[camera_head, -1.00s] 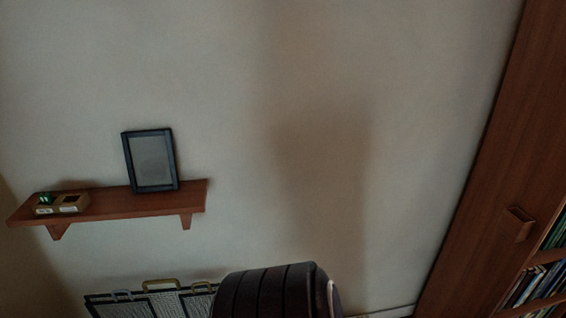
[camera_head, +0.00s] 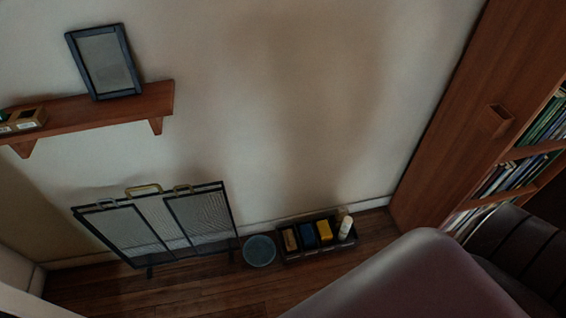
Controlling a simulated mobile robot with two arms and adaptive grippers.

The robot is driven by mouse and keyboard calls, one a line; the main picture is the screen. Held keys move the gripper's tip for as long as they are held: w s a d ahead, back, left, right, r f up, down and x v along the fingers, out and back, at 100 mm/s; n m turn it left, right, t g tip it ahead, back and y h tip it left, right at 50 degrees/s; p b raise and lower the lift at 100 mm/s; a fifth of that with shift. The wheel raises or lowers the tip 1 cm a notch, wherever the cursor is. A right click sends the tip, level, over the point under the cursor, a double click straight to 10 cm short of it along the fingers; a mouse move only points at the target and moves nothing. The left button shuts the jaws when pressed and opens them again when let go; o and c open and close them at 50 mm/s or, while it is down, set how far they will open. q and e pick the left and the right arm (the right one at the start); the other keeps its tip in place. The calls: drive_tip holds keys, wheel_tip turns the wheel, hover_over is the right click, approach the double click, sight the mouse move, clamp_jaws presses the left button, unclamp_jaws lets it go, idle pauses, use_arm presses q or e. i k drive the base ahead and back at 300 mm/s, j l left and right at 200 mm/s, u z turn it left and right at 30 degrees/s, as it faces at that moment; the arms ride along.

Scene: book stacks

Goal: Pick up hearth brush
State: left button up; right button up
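I cannot make out a hearth brush for sure. A low dark tray (camera_head: 318,252) stands on the floor against the wall. It holds a tan-brown item (camera_head: 290,239), a blue item (camera_head: 308,233), a yellow item (camera_head: 324,230) and an upright pale bottle-like item (camera_head: 345,228). They are small and dim, so I cannot tell whether one is the brush. Neither of my grippers is in view.
A fire screen (camera_head: 160,232) and a round grey-blue container (camera_head: 259,251) stand left of the tray. A wooden shelf (camera_head: 95,114) holds a picture frame (camera_head: 104,62). A bookcase (camera_head: 440,130) is at right. A large dark brown smooth form (camera_head: 410,285) fills the lower right.

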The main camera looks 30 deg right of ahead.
sight(290, 240)
drive_tip(key=z, duration=1.05)
drive_tip(key=u, duration=2.35)
drive_tip(key=l+u, duration=0.1)
drive_tip(key=u, duration=0.3)
drive_tip(key=k+l+u, duration=0.1)
drive_tip(key=u, duration=0.75)
drive_tip(key=k+l+u, duration=0.1)
drive_tip(key=u, duration=0.35)
drive_tip(key=k+l, duration=0.2)
drive_tip(key=k, duration=0.35)
drive_tip(key=k+l, duration=0.2)
drive_tip(key=k, duration=0.3)
